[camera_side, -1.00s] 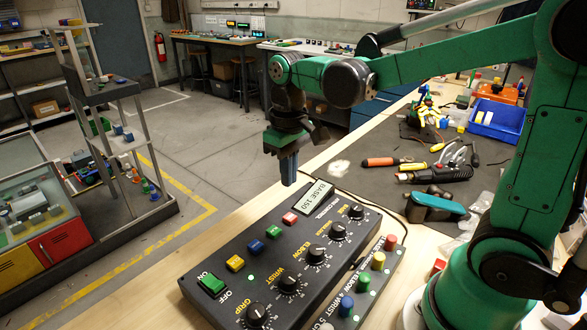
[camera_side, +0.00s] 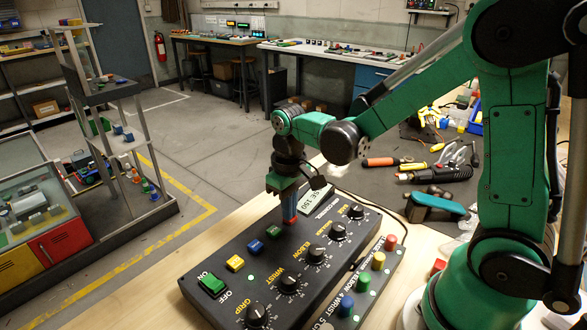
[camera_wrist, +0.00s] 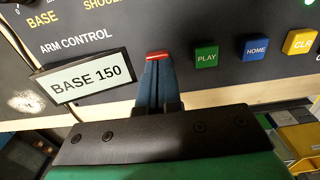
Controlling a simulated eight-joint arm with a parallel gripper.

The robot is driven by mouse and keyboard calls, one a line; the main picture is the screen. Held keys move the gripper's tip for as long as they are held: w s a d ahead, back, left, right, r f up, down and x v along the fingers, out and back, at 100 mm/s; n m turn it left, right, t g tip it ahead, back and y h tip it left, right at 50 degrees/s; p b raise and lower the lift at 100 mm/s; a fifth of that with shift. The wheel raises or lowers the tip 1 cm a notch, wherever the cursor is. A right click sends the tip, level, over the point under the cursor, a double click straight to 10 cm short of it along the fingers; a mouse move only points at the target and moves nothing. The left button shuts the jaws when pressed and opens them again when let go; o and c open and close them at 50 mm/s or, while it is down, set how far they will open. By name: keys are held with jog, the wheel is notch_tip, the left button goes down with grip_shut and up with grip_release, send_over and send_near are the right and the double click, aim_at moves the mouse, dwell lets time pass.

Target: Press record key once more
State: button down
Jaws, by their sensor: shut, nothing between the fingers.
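The red record key (camera_wrist: 157,55) is in the keys' row on the black control box (camera_side: 210,265); in the wrist view only a red strip of it shows beyond my fingertips. My gripper (camera_wrist: 155,62) is shut and empty, pointing down. Its blue fingers are at the red key and hide most of it. In the side view, my gripper (camera_side: 290,220) reaches down to the box at that key's place. Contact looks likely, but I cannot tell how far the key is pressed. The display (camera_wrist: 88,76) reads BASE 150.
Beside the red key are the green PLAY key (camera_wrist: 206,56), the blue HOME key (camera_wrist: 256,48) and the yellow CLR key (camera_wrist: 300,42). A green ON/OFF switch (camera_side: 212,284) and several black knobs are on the box. Tools (camera_side: 440,172) lie behind on a dark mat.

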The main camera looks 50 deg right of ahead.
jog(key=shift+f, duration=0.9)
jog(key=shift+r, duration=0.15)
notch_tip(320, 180, up, 14)
jog(key=shift+r, duration=0.15)
dwell(0.4)
jog(key=s+a+f+t, duration=0.2)
jog(key=s+f+t, duration=0.2)
jog(key=t, duration=0.3)
jog(key=shift+s+f, duration=0.3)
jog(key=shift+s, duration=0.05)
